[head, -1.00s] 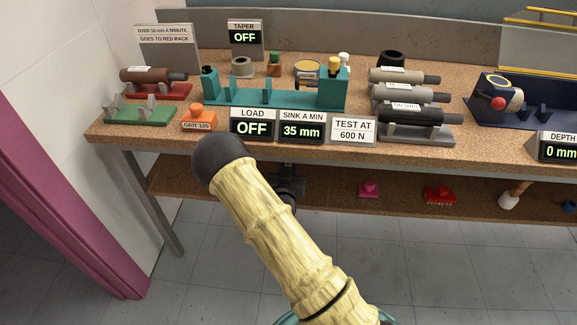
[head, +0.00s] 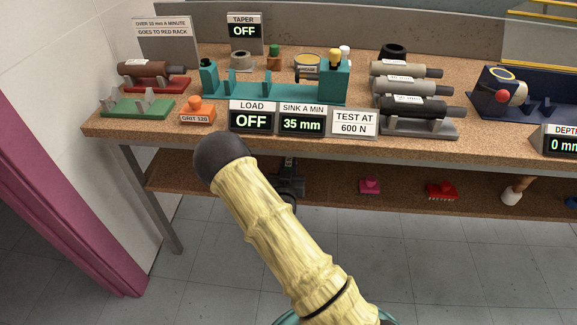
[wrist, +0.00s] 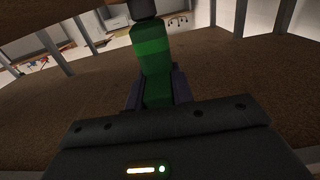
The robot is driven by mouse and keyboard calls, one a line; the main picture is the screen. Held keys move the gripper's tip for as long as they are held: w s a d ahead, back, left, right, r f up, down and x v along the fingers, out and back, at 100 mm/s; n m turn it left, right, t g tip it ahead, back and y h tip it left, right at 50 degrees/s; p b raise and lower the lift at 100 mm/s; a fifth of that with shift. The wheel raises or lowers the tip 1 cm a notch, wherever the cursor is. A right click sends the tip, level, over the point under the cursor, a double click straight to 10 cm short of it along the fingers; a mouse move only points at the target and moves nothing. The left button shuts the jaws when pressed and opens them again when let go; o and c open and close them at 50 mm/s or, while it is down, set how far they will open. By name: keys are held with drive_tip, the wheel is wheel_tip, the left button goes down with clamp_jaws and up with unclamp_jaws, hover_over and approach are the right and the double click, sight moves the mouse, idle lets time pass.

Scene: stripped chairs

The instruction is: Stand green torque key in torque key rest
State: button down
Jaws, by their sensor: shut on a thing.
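The green torque key (wrist: 155,68) stands up from my gripper in the wrist view, with a lighter green band and a dark part at its top cut by the frame edge. My gripper (wrist: 158,97) is shut on its lower part, with dark fingers on either side. In the head view, my gripper's dark body (head: 288,185) shows under the bench's front edge, partly behind my pale arm; its fingertips and the key are hidden there. I cannot make out the torque key rest in either view.

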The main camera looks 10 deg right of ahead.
drive_tip(key=shift+f+b, duration=0.45)
drive_tip(key=shift+f, duration=0.2)
drive_tip(key=c, duration=1.1)
unclamp_jaws()
drive_tip(key=shift+s, duration=0.1)
drive_tip(key=p+v, duration=0.2)
drive_tip(key=v, duration=1.5)
drive_tip(key=shift+s, duration=0.15)
